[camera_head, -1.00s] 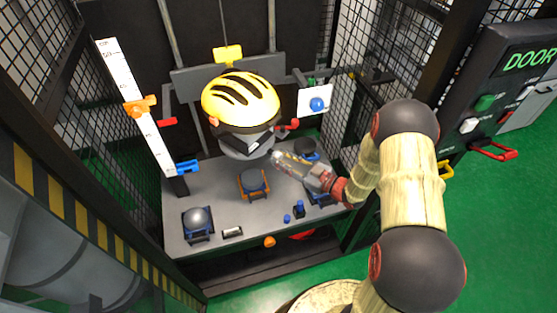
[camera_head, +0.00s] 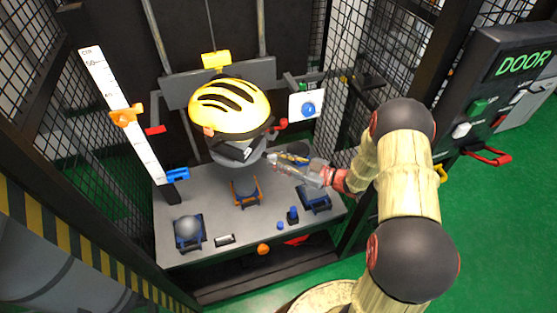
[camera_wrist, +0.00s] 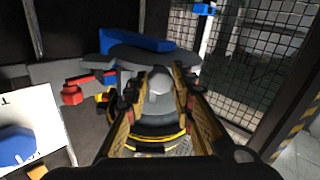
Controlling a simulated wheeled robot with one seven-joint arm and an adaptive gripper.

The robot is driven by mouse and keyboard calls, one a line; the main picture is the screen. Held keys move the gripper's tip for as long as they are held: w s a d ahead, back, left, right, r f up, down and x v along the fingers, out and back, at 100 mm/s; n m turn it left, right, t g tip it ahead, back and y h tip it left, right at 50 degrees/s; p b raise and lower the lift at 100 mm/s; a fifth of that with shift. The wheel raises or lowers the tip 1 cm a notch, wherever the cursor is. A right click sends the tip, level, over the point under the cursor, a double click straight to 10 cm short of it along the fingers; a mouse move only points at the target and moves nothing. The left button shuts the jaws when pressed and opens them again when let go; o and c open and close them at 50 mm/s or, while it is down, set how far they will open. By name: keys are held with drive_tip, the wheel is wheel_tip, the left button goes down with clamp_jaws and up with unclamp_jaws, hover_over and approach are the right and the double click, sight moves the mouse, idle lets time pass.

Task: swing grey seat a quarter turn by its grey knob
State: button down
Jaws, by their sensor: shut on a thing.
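The grey seat (camera_head: 220,157) shows as a grey rim under a yellow and black helmet (camera_head: 232,105) in the head view. My gripper (camera_head: 270,158) reaches in from the right and its tip is at the right side of the seat, just below the helmet's edge. In the wrist view my gripper (camera_wrist: 160,95) is shut on a light grey knob (camera_wrist: 161,84) between its two fingers. In the head view the knob is hidden by the fingertips. Part of the seat's underside cannot be made out.
A grey table (camera_head: 215,210) below carries several small stands with domes. A white scale (camera_head: 110,100) with an orange slider is at the left. Mesh walls close in both sides.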

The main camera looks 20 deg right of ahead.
drive_tip(key=c, duration=1.6)
unclamp_jaws()
drive_tip(key=shift+o, duration=0.5)
drive_tip(key=shift+r, duration=0.1)
wheel_tip(320, 180, up, 10)
drive_tip(key=shift+c, duration=0.4)
